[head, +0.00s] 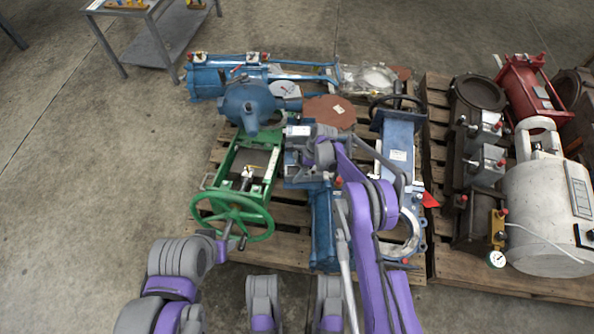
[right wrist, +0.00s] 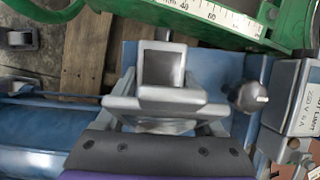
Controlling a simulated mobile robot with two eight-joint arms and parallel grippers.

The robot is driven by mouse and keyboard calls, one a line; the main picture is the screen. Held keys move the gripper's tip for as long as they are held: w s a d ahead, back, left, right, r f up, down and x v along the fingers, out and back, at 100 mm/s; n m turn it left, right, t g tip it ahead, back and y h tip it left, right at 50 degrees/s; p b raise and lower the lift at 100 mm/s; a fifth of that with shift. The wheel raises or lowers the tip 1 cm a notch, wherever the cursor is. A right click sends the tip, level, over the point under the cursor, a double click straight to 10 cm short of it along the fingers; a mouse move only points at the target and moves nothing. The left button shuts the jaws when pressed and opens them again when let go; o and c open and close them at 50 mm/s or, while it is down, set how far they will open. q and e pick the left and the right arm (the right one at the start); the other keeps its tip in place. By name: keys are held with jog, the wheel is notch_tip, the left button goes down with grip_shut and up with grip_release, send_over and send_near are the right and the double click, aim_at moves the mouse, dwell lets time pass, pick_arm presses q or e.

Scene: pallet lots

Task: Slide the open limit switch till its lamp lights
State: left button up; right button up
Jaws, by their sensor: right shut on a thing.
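The limit switch is a pale grey box (right wrist: 294,97) with a printed label, at the right edge of the right wrist view. A pale box (head: 299,131) that appears to be the same switch shows in the head view, just beyond my right gripper. My right gripper (right wrist: 168,85) is shut, its fingers close together at the blue metalwork left of the box. What lies between the fingers is mostly hidden. I cannot make out a lit lamp. My left arm comes in at lower left; its gripper (head: 222,243) is partly hidden near the green handwheel and its jaws are unclear.
The green frame with its handwheel (head: 232,217) stands left of my right arm. Blue valve parts crowd the wooden pallet (head: 290,217). A second pallet (head: 518,286) at right holds a white cylinder (head: 540,215) and dark valves.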

grip_shut()
pick_arm(q)
jog(key=shift+w, duration=0.1)
pick_arm(e)
jog(key=shift+w+r, duration=0.1)
jog(key=shift+w, duration=0.4)
pick_arm(q)
jog(key=shift+w, duration=0.3)
pick_arm(e)
jog(key=o, duration=1)
grip_release()
jog(key=shift+s, duration=0.1)
jog(key=shift+o, duration=0.2)
pick_arm(q)
jog(key=p+v, duration=0.2)
jog(key=shift+w+r+p, duration=0.1)
jog(key=shift+w+p, duration=0.05)
jog(key=shift+p, duration=0.25)
pick_arm(e)
jog(key=v, duration=1)
jog(key=shift+d+r, duration=0.1)
jog(key=shift+r, duration=0.2)
